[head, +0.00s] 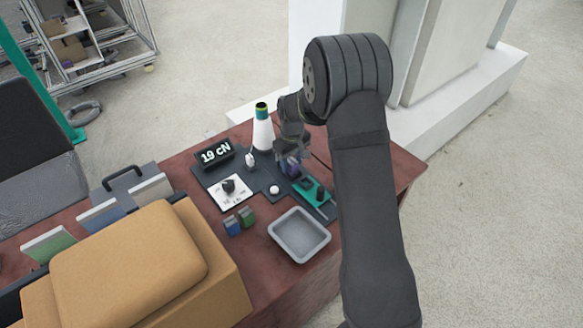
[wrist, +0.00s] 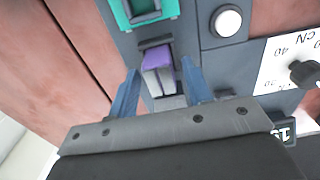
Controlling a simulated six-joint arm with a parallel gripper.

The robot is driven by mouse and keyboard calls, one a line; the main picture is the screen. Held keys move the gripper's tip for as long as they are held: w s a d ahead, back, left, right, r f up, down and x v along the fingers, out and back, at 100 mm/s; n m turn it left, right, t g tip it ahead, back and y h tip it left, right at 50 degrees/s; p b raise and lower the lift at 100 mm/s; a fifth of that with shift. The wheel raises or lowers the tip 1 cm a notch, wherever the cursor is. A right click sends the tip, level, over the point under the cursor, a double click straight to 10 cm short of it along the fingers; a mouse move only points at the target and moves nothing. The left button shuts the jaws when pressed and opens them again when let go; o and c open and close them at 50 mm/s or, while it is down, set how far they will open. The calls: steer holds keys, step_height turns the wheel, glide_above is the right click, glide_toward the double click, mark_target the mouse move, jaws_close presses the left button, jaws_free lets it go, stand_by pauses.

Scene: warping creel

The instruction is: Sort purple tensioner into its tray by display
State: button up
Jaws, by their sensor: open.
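The purple tensioner (wrist: 158,60), a small block with a purple top and pale grey sides, sits in a dark slot on the panel. In the head view it shows as a small purple patch (head: 292,165), partly hidden below my gripper (head: 289,148). In the wrist view my gripper (wrist: 160,68) is open, one finger on each side of the tensioner, with a visible gap at the left. An empty grey tray (head: 299,251) stands at the table's front.
A white cone (head: 263,133), a dial knob (head: 229,186), a white button (head: 274,190) and a teal fixture (head: 322,194) are close by. A tan padded box (head: 130,260) fills the front left.

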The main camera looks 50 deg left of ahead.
mark_target(292, 162)
steer(key=shift+c, duration=0.3)
jaws_close()
steer(key=shift+r, duration=0.25)
steer(key=shift+r, duration=0.35)
steer(key=shift+r, duration=1.45)
